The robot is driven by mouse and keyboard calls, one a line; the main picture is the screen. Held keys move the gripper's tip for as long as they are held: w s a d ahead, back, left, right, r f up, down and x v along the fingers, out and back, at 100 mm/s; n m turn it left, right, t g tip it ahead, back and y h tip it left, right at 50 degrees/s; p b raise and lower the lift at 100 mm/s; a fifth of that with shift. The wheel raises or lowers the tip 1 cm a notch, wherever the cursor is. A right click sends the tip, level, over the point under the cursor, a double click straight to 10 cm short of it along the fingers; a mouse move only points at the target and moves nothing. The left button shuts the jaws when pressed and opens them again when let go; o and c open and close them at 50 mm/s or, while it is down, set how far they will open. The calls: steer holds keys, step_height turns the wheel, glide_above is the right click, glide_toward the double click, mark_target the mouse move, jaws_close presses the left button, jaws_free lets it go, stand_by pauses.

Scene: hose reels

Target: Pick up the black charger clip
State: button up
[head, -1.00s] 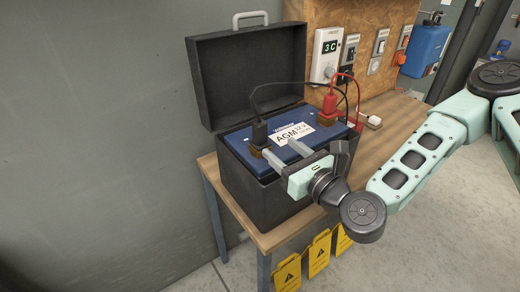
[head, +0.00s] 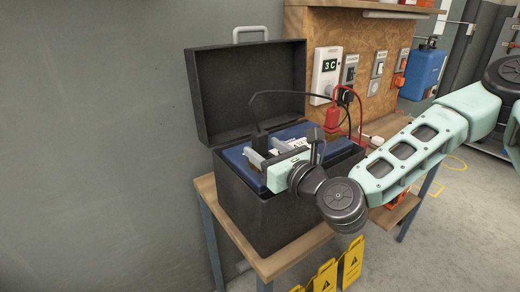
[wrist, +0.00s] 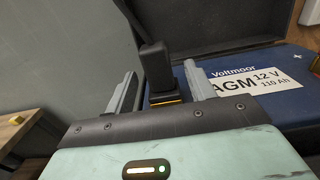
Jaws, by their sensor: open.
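The black charger clip (wrist: 155,68) stands upright on an orange-brown terminal block (wrist: 165,98) at the left end of the blue battery (wrist: 285,95). In the head view the clip (head: 260,136) is partly hidden behind my gripper, with a black cable running from its top. My gripper (head: 254,155) is open at the clip, level with it. In the wrist view the clip stands between the two grey fingers of my gripper (wrist: 158,82), with a gap to each finger.
The battery sits in a black box (head: 270,215) with its lid (head: 245,85) open behind. A red clip (head: 332,114) holds the other terminal. A charger panel (head: 375,55) stands at the back right. The wooden table (head: 285,263) ends close in front.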

mark_target(255, 143)
steer(key=p+x, duration=0.1)
steer(key=x, duration=0.3)
steer(key=shift+w+a, duration=0.1)
steer(key=c, duration=1.1)
